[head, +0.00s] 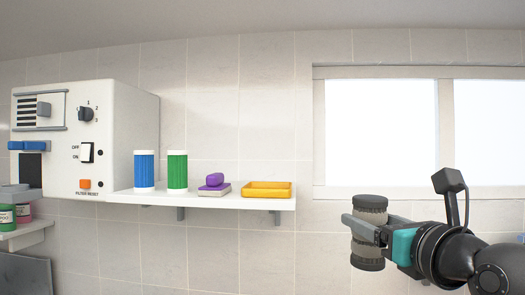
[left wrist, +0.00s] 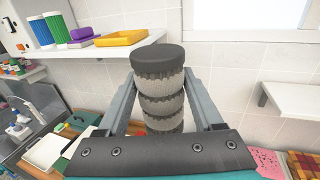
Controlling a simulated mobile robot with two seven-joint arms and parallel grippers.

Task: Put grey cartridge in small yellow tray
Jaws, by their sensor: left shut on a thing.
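The grey cartridge (head: 370,208), a ribbed cylinder with dark end caps, is held upright in my left gripper (head: 362,230). My left gripper is shut on it, with one finger on each side, as the left wrist view also shows for the cartridge (left wrist: 160,92) and the gripper (left wrist: 160,108). The small yellow tray (head: 266,194) lies on the wall shelf near its right end and looks empty. The tray (left wrist: 121,39) also shows at the upper left of the left wrist view. The cartridge is apart from the tray, to its right and lower in the head view. My right gripper is not in view.
The shelf (head: 220,202) also bears a blue canister (head: 144,172), a green canister (head: 177,172) and a purple sponge on a dish (head: 214,186). A white box with switches (head: 120,130) stands left of them. A window (head: 380,130) is at right. A bare shelf (left wrist: 290,105) shows at right in the left wrist view.

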